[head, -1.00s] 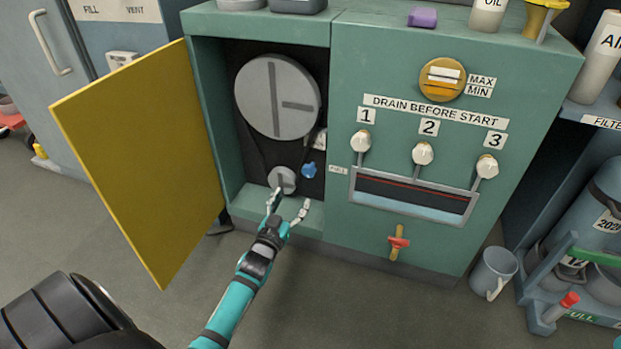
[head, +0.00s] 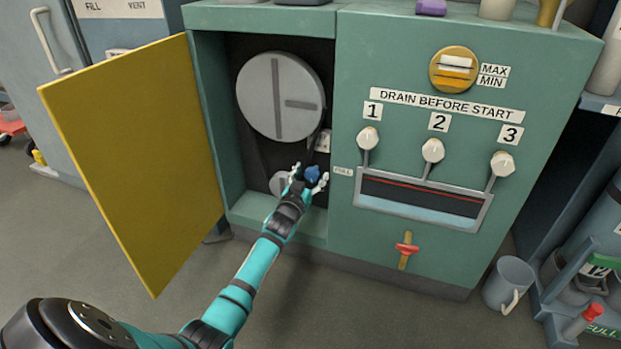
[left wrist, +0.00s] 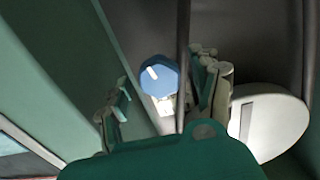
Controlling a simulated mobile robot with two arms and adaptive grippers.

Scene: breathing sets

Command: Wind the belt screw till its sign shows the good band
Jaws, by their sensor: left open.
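The belt screw, a blue knob (head: 312,174), sits inside the open cabinet, to the right of the small grey pulley (head: 277,184). In the left wrist view the blue knob (left wrist: 160,76) shows a white mark on its face. My left gripper (head: 308,177) is open, with its fingertips to either side of the knob in the head view. In the left wrist view the knob appears beyond and between the fingers; I cannot tell if they touch it. A small pale sign (head: 323,141) is above the knob, too small to read. My right gripper is not in view.
A large grey pulley (head: 262,95) is above. The yellow door (head: 135,160) stands open at the left. The green cabinet front (head: 370,255) bears several white levers and a red-handled valve (head: 406,249). A grey mug (head: 509,283) stands on the floor at right.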

